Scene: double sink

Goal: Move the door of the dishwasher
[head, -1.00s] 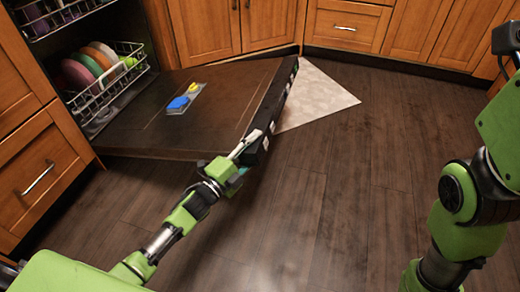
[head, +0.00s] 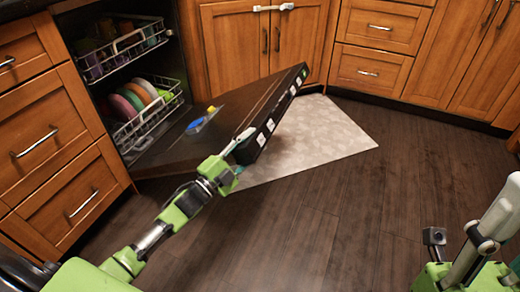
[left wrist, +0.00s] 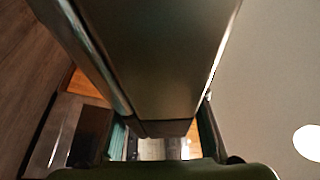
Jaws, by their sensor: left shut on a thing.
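The dishwasher door (head: 220,125) is a dark panel, partly open and tilted, its free edge raised off the floor. That edge carries a black strip with light buttons. My left gripper (head: 240,156) is shut on the door's near corner. In the left wrist view the door (left wrist: 155,60) is a dark slab running between the fingers of the left gripper (left wrist: 163,140). The dishwasher's opening shows two racks (head: 150,120) with coloured plates and other dishes. My right arm is at the lower right, its gripper not clearly seen.
A blue and yellow detergent piece (head: 200,122) lies on the door's inner face. A pale mat (head: 315,140) lies on the floor beyond the door. Wooden cabinets (head: 385,25) line the back, and drawers (head: 50,150) stand at the left. The dark floor at the right is clear.

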